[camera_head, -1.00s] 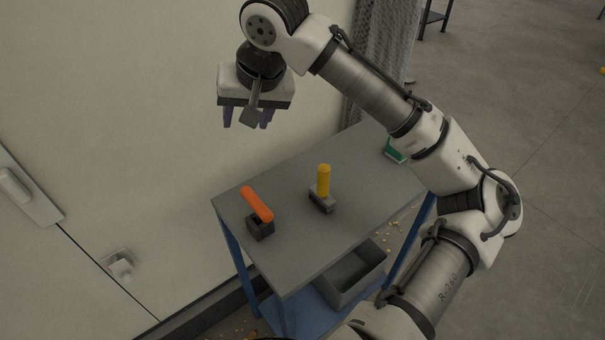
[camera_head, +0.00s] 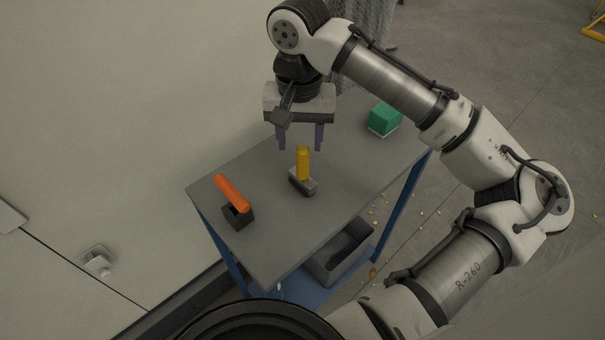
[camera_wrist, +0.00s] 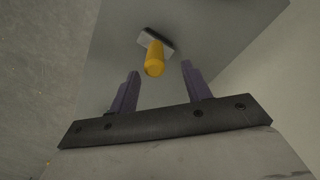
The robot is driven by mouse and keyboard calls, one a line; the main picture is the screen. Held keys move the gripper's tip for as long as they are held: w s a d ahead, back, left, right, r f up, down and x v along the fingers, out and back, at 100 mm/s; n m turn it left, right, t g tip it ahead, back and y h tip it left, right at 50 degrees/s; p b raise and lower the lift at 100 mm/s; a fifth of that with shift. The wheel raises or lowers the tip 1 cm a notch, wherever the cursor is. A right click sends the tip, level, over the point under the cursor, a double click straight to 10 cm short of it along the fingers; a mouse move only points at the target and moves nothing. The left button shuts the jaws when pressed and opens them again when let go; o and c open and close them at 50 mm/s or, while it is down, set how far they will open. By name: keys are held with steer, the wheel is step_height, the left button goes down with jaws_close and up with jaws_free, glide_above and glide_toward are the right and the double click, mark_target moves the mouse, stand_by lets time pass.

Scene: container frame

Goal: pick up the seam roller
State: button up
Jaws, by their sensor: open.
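A tool with an upright yellow handle (camera_head: 303,163) and a grey block-like head (camera_head: 304,186) stands on the grey tabletop. A second tool with a tilted orange handle (camera_head: 230,192) and a dark block at its base (camera_head: 238,218) is to its left. The frames do not make clear which is the seam roller. My gripper (camera_head: 300,146) is open and empty, fingers down, above and slightly behind the yellow-handled tool. In the wrist view, the yellow handle (camera_wrist: 154,60) shows just beyond and between the open fingertips (camera_wrist: 160,70), apart from both.
The table (camera_head: 335,205) has blue legs and a lower shelf with a grey bin (camera_head: 340,262). A green box (camera_head: 384,118) stands at the far right end of the tabletop. A pale wall (camera_head: 100,120) runs along the left. Small yellowish bits lie on the floor.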

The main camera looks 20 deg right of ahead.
mark_target(302, 159)
steer(key=f, duration=0.2)
steer(key=s+f, duration=0.1)
steer(key=f, duration=0.1)
steer(key=shift+d+p, duration=0.15)
steer(key=shift+p, duration=0.15)
steer(key=shift+w+f, duration=0.1)
steer(key=shift+f, duration=0.6)
jaws_close()
steer(key=shift+r, duration=0.15)
